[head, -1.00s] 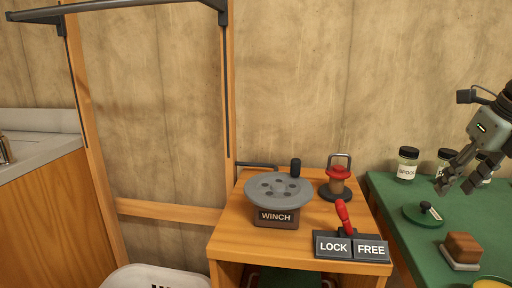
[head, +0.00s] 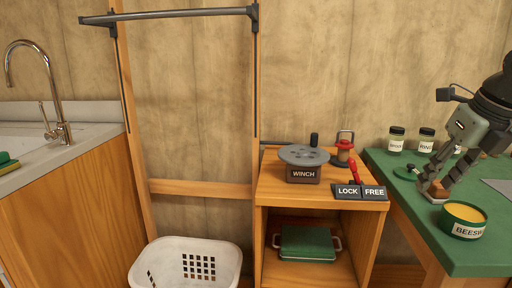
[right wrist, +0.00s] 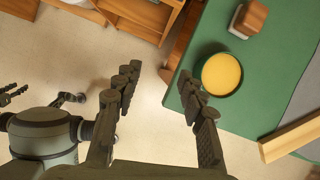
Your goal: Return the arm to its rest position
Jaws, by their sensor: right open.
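My right gripper (head: 432,184) is open and empty, at the right of the head view. Its fingertips overlap the brown block (head: 439,191) in that picture. In the right wrist view my right gripper (right wrist: 160,88) hangs over the floor beside the green table's edge, with nothing between its fingers. One finger overlaps the rim of the tin of yellow wax (right wrist: 222,74); I cannot tell the height between them. The brown block (right wrist: 252,17) lies farther off, apart from the fingers.
The green table (head: 480,250) carries jars (head: 396,139) and the wax tin (head: 464,222). A wooden stand (head: 262,215) holds the winch (head: 304,157), the red-handled lever (head: 355,172) and a lantern-like item (head: 343,152). A white basket (head: 185,258) stands on the floor. A sink counter (head: 90,165) is left.

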